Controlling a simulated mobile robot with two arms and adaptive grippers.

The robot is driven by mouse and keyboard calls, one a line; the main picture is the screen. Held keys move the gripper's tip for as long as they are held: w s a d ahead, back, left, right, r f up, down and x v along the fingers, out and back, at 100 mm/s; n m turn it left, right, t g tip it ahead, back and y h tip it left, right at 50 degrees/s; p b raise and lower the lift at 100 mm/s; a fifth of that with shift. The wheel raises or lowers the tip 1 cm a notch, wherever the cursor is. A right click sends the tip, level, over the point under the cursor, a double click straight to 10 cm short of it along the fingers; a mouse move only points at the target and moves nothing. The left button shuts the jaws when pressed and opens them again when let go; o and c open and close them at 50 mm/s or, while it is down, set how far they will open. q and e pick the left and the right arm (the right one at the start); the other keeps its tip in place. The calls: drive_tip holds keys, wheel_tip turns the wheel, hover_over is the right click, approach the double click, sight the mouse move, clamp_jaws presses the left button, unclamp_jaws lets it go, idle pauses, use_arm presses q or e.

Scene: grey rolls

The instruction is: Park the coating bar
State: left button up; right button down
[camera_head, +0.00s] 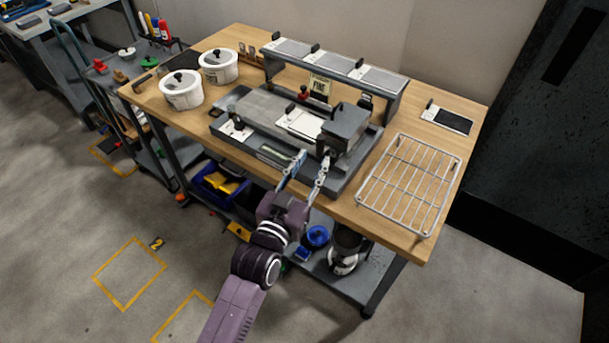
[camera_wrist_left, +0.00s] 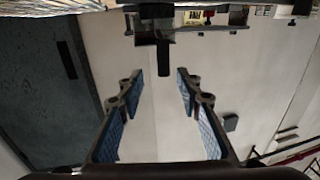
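A grey coating machine (camera_head: 255,110) with a flat bed stands on the wooden table. A dark grey block (camera_head: 347,124), perhaps the coating bar's carriage, sits at the bed's right end. A white sheet (camera_head: 300,123) lies on the bed left of it. My left gripper (camera_head: 307,168) reaches in from the front, open, its fingertips near the block's front side. In the left wrist view the gripper (camera_wrist_left: 155,90) is open and empty, with a black handle (camera_wrist_left: 164,58) beyond the fingertips, roughly centred between them. Contact cannot be told. My right gripper is out of view.
A raised shelf (camera_head: 340,68) with panels stands behind the bed. A wire rack (camera_head: 410,183) stands at right, with a dark-screened device (camera_head: 447,118) behind it. Two white pots (camera_head: 182,90) stand at left. A lower shelf holds a blue bin (camera_head: 217,187) and other items.

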use_arm(q)
drive_tip(key=shift+v, duration=2.25)
drive_tip(key=shift+f, duration=0.1)
drive_tip(key=s+a+f+g+y, duration=0.1)
drive_tip(key=s+a+f+g, duration=0.25)
drive_tip(key=f, duration=0.95)
drive_tip(key=s+a+f+g+y, duration=0.2)
drive_tip(key=s+f, duration=0.3)
drive_tip(key=f, duration=0.8)
drive_tip(key=s+a+f+g+y, duration=0.1)
drive_tip(key=s+a+f+g, duration=0.25)
drive_tip(key=f, duration=0.95)
drive_tip(key=s+a+f+g+y, duration=0.1)
drive_tip(key=s+a+f, duration=0.3)
drive_tip(key=s, duration=0.6)
drive_tip(key=s+a+f+n+g+y, duration=0.1)
drive_tip(key=s+a+f+g, duration=0.2)
drive_tip(key=s+a+f, duration=0.2)
drive_tip(key=s+a+f+n+g+y, duration=0.1)
drive_tip(key=s+a+f, duration=0.4)
drive_tip(key=s, duration=1.2)
wheel_tip(320, 180, down, 4)
drive_tip(key=shift+f+g, duration=0.1)
drive_tip(key=shift+g, duration=0.7)
